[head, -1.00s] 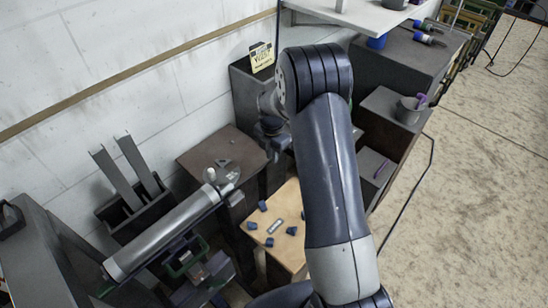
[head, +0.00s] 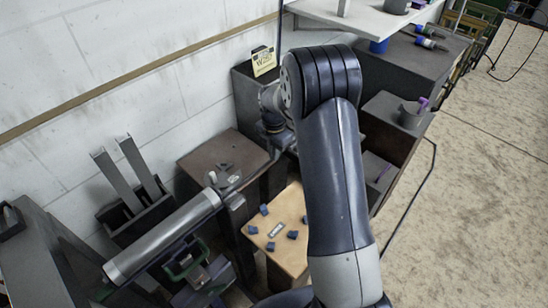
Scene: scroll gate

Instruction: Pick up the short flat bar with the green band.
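A small light grey flat piece (head: 276,230) lies on a pale wooden tabletop (head: 291,256) in the lower middle of the head view. It may be the short flat bar, but it is too small to make out a green band. Several small dark blue blocks (head: 264,210) lie around it, apart from it. My arm rises in front, and its elbow bends over at the top. My gripper (head: 281,140) shows only in part, small and dark, above and behind the pale tabletop. Its fingers cannot be made out, and I see nothing held.
A brown table (head: 205,158) with small grey parts stands left of the pale one. A silver cylinder (head: 165,238) slants across the lower left. A dark bin (head: 140,215) holds two upright grey channels. Dark cabinets stand behind my arm. Open floor (head: 480,190) is at right.

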